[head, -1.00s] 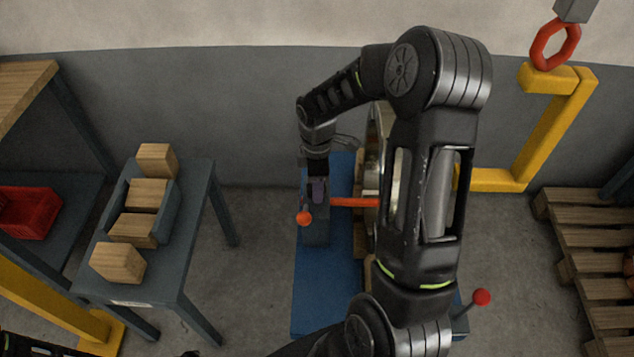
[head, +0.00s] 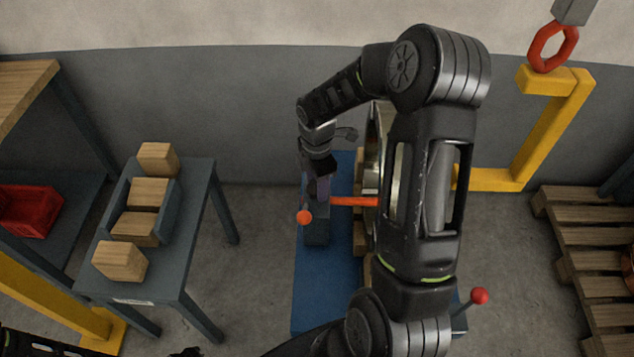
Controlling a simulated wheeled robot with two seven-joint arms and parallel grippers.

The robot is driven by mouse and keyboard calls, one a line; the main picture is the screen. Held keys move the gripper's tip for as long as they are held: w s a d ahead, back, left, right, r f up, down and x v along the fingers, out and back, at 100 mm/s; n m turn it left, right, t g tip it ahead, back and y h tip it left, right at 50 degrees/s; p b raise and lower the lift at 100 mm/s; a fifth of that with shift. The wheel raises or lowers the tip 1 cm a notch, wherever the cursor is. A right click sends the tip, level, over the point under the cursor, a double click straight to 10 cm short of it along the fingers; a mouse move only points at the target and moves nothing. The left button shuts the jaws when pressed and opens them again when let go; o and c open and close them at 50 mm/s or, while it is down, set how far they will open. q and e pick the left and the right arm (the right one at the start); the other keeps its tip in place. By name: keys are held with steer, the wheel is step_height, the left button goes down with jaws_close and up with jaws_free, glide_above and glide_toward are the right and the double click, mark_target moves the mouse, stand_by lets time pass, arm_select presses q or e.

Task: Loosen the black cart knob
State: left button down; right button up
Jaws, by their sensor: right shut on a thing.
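The blue cart (head: 325,290) stands on the floor at the middle, with a dark block (head: 317,232) on its left part. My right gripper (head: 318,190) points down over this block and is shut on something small. The black knob cannot be made out; the fingers and wrist cover the spot they grip. An orange bar (head: 352,202) runs right from beside the gripper, and an orange ball (head: 305,218) sits just below and left of the fingers. My left arm shows only as dark pieces at the bottom left edge; its jaws cannot be read.
A large metal ring-shaped coil (head: 374,150) stands on the cart, partly behind my right arm. A red ball handle (head: 480,296) is at the cart's right. A grey table (head: 195,200) with wooden blocks (head: 148,193) is left, a wooden pallet (head: 590,235) right. Bare floor lies between.

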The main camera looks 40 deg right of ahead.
steer(key=o, duration=1.4)
steer(key=shift+r, duration=0.15)
step_height(320, 180, up, 8)
steer(key=shift+f, duration=0.2)
